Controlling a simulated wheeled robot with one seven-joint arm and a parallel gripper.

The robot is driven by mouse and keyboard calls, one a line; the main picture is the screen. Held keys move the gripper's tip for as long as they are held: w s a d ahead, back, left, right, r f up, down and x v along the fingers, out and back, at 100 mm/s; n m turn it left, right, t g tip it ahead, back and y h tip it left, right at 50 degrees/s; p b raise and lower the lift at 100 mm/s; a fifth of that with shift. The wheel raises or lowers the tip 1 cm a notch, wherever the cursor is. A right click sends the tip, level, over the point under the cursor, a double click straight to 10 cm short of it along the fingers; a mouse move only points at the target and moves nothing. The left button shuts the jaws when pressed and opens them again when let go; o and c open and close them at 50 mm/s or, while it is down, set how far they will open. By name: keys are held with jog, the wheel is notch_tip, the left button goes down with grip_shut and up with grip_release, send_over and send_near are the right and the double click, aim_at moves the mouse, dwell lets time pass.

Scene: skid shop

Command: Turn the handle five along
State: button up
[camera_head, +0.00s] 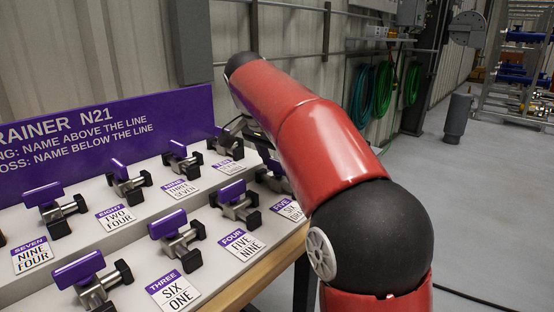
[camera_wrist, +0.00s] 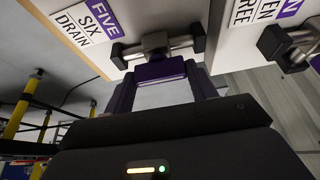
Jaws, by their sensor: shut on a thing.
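The handle of valve five is a purple bar (camera_wrist: 160,70) on a steel valve body, beside the card reading FIVE, SIX, DRAIN (camera_wrist: 88,24). In the wrist view the bar lies roughly parallel to the pipe piece with black ends behind it. My gripper (camera_wrist: 163,80) is shut on this bar, one finger at each end. In the head view the FIVE card (camera_head: 290,209) shows partly beside my red arm.
Similar purple-handled valves stand close by: valve four (camera_head: 238,203), valve three (camera_head: 94,284) and the upper row by the purple sign (camera_head: 100,140). In the wrist view a neighbouring valve (camera_wrist: 290,48) is at the right. Open floor (camera_head: 480,200) lies to the right.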

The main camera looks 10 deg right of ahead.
jog(key=o, duration=1)
jog(key=v, duration=0.7)
jog(key=shift+s+r, duration=0.1)
jog(key=shift+r, duration=0.3)
jog(key=shift+s, duration=0.1)
